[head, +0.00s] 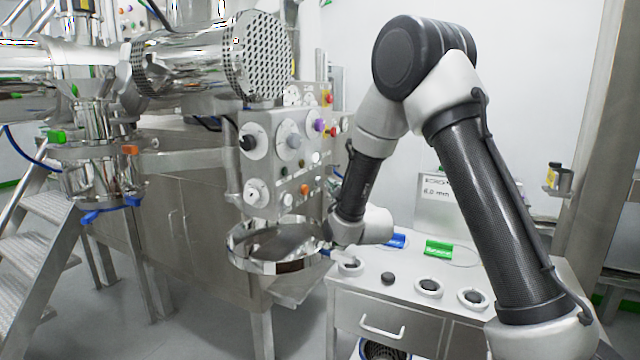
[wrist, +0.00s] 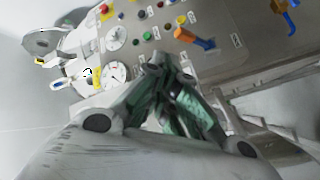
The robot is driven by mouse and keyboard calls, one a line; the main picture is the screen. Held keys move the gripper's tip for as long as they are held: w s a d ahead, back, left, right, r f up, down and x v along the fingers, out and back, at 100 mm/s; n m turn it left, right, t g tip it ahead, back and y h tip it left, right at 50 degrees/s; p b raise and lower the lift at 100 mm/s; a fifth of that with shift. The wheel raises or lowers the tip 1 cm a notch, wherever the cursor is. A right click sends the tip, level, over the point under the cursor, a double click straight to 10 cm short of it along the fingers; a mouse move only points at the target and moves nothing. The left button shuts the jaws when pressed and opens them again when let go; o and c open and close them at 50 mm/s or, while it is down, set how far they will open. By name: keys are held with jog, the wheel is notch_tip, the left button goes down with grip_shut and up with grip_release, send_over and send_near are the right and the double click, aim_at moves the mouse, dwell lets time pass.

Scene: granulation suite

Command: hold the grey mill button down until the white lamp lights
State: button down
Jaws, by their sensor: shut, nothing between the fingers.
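The steel control panel (head: 262,165) stands left of my arm in the head view and fills the top of the wrist view (wrist: 225,50). My gripper (wrist: 165,66) is shut and empty, its fingertips close to the panel's face below the green button (wrist: 157,36). I cannot tell whether they touch it. In the head view my wrist hides the fingers. I cannot pick out the grey mill button for certain; the fingers may cover it. A pale round fitting (head: 315,158) on the panel may be the white lamp; I cannot tell whether it is lit.
An orange selector handle (wrist: 195,38) sticks out right of my fingertips in the wrist view. A round steel pan (head: 275,262) is below the panel. A steel bench (head: 400,318) with several small dishes stands below my arm.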

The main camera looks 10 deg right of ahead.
jog(key=s+d, duration=0.1)
jog(key=d, duration=0.1)
jog(key=s+d, duration=0.1)
jog(key=shift+s+d, duration=0.4)
